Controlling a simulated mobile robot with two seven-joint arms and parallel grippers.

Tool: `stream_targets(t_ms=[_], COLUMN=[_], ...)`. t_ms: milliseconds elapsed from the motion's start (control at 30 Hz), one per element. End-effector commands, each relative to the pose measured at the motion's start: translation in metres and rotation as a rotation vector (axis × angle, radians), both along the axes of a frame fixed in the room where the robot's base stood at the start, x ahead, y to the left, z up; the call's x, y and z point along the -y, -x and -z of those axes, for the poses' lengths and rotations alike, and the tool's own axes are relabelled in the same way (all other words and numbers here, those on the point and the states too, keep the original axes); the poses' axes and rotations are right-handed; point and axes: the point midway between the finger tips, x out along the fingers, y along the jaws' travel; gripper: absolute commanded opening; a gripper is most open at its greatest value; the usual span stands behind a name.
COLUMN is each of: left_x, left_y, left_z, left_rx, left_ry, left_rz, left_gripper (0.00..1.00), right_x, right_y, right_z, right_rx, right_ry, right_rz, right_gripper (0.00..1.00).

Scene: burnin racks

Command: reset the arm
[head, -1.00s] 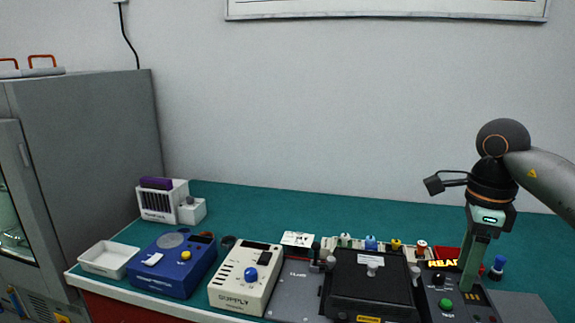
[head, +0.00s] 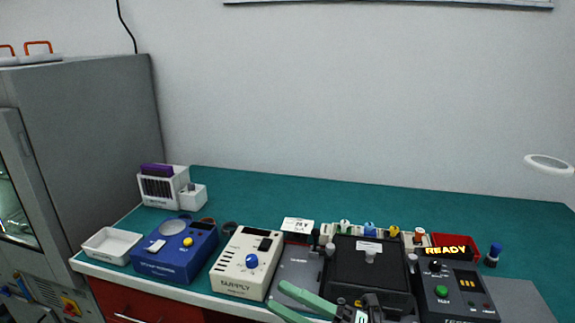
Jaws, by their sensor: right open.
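My right gripper (head: 277,296) is at the bottom edge of the head view, with its two green fingers spread apart and pointing left. It is open and nothing shows between the fingers. It is in front of the black-lidded test fixture (head: 368,265) and covers part of its front edge. Most of my right arm is out of the picture. My left gripper is not in view.
On the green bench (head: 300,195) stand a cream supply box (head: 240,285), a blue box (head: 172,262), a white tray (head: 100,250) and a black tester (head: 455,295) reading READY. A grey cabinet (head: 90,140) is left. The bench's back half is mostly clear.

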Motion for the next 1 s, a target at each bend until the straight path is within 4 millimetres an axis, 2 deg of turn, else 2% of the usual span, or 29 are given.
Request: stream_targets(t_ms=[33,167,267,367,400,500,600,700,800,1000], left_x=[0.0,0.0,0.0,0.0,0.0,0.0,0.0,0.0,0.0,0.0], left_y=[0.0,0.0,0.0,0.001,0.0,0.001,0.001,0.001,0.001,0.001], left_z=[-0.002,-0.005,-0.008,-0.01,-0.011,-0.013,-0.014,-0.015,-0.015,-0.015], left_rx=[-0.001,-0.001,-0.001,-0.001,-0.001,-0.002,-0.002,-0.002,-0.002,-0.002], left_ry=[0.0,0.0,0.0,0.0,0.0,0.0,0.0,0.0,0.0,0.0], left_rz=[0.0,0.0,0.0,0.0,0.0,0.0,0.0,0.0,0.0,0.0], left_gripper=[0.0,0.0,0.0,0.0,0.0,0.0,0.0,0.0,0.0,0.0], right_x=[0.009,0.043,0.073,0.103,0.114,0.138,0.152,0.161,0.165,0.166], right_y=[-0.004,-0.016,-0.011,0.01,0.024,0.066,0.108,0.14,0.159,0.165], right_z=[0.012,0.057,0.106,0.165,0.189,0.242,0.281,0.303,0.315,0.319], right_rx=[-0.136,-0.48,-0.756,-1.037,-1.15,-1.404,-1.6,-1.731,-1.802,-1.827], right_ry=[-0.078,-0.25,-0.368,-0.471,-0.508,-0.587,-0.64,-0.676,-0.693,-0.698], right_rz=[0.072,0.262,0.411,0.563,0.624,0.762,0.868,0.939,0.979,0.994], right_gripper=[0.57,0.57,0.57,0.57,0.57,0.57,0.57,0.57,0.57,0.57])
